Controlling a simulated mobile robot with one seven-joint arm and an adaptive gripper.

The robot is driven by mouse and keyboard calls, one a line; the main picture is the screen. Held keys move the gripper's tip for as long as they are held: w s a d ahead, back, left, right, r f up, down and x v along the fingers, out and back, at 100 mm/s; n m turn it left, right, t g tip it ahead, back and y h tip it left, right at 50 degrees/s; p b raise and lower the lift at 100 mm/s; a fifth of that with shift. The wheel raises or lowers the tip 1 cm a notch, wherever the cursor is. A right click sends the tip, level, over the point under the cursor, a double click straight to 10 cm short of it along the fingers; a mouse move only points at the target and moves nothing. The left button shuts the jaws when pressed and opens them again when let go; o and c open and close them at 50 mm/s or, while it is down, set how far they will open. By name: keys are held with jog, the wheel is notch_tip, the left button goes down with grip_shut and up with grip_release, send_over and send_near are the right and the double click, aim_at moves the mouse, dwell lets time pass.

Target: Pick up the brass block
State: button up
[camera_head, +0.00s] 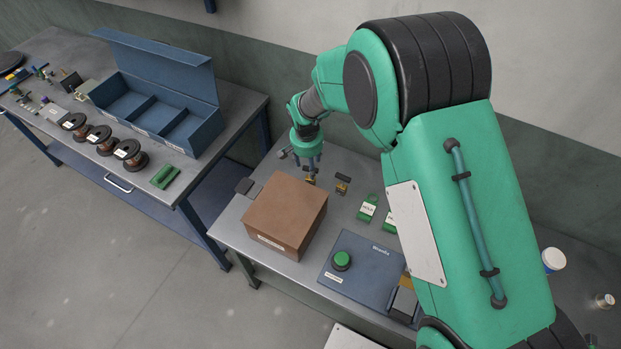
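My gripper (308,168) points down over the far part of the right bench, just behind the brown box. A small brass-coloured piece (311,179) shows at its fingertips, partly hidden by the box; whether the fingers touch it cannot be told. A second small brass-coloured block (342,188) sits on the bench just right of the gripper, near a dark flat piece. The pieces are too small to tell which is the brass block. The gap between the fingers is too small to read.
The brown box (285,212) stands close in front of the gripper. Green labelled pieces (367,209) and a blue panel with a green button (341,261) lie to the right. The left bench holds copper spools (130,154) and an open blue case (205,133).

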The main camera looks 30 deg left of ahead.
jog(key=shift+w+a+f+b, duration=0.1)
jog(key=shift+w+f+b, duration=0.15)
jog(key=shift+f, duration=1.45)
jog(key=shift+w+f+b, duration=0.1)
jog(key=shift+w+f, duration=0.15)
jog(key=shift+f, duration=1.4)
jog(key=shift+w+a+f+b, duration=0.1)
jog(key=shift+w+f+b, duration=0.05)
jog(key=shift+f, duration=0.7)
jog(key=shift+w+a+f+b, duration=0.1)
jog(key=shift+w+f+b, duration=0.1)
jog(key=shift+f, duration=0.6)
jog(key=shift+w+f+b, duration=0.15)
jog(key=shift+f, duration=0.7)
grip_shut()
